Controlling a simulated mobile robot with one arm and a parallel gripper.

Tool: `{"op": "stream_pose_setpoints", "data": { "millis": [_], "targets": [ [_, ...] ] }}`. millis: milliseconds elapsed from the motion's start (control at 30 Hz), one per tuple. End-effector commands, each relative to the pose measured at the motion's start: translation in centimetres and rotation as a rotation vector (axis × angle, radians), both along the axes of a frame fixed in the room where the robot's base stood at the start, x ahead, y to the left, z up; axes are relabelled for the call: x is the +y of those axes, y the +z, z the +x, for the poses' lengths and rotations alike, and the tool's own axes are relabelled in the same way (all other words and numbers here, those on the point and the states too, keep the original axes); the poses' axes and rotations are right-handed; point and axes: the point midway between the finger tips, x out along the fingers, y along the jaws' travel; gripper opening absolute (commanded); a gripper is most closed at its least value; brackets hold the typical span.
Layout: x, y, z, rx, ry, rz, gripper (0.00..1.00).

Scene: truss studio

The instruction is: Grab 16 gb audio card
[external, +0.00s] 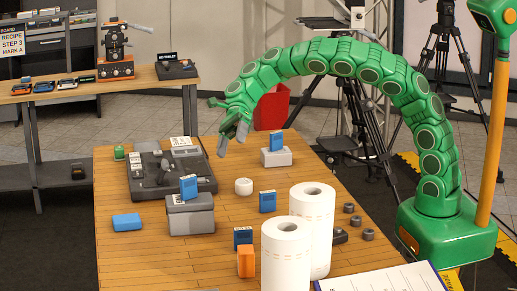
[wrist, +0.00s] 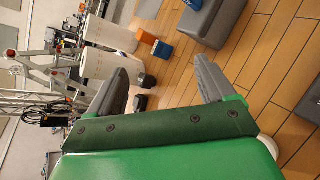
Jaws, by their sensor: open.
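Several upright blue cards are in the external view, and their labels are too small to read, so I cannot tell which is the 16 gb audio card. One blue card (external: 277,141) is on a small light grey block (external: 276,158). Another card (external: 188,187) is on a grey box (external: 190,217). A third card (external: 267,201) stands on the table, and a fourth card (external: 243,236) is by an orange block (external: 246,262). My gripper (external: 234,138) is open and empty above the table, left of the light grey block. Its spread fingers show in the wrist view (wrist: 161,68).
Two white paper rolls (external: 312,228) (external: 286,258) stand at the table's front. A dark grey console (external: 205,176), a white round item (external: 243,187) and a lying blue block (external: 126,222) share the table (external: 150,265). Small dark rings (external: 368,234) lie at the right.

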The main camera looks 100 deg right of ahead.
Motion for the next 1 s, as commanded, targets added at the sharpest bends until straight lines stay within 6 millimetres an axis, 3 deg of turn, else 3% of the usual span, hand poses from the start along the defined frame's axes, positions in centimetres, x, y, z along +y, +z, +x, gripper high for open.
{"op": "stream_pose_setpoints", "data": {
  "millis": [33, 200, 400, 767, 1000],
  "targets": [
    [2.4, -0.1, 0.6, -0.068, 0.073, -0.024, 0.83],
    [9.4, 0.0, 2.0, -0.324, 0.303, -0.089, 0.83],
    [14.8, -0.1, 2.4, -0.523, 0.471, -0.117, 0.83],
    [20.5, 0.0, 2.3, -0.732, 0.636, -0.129, 0.83],
    [20.5, -4.0, 2.3, -0.734, 0.636, -0.128, 0.83]
  ]
}}
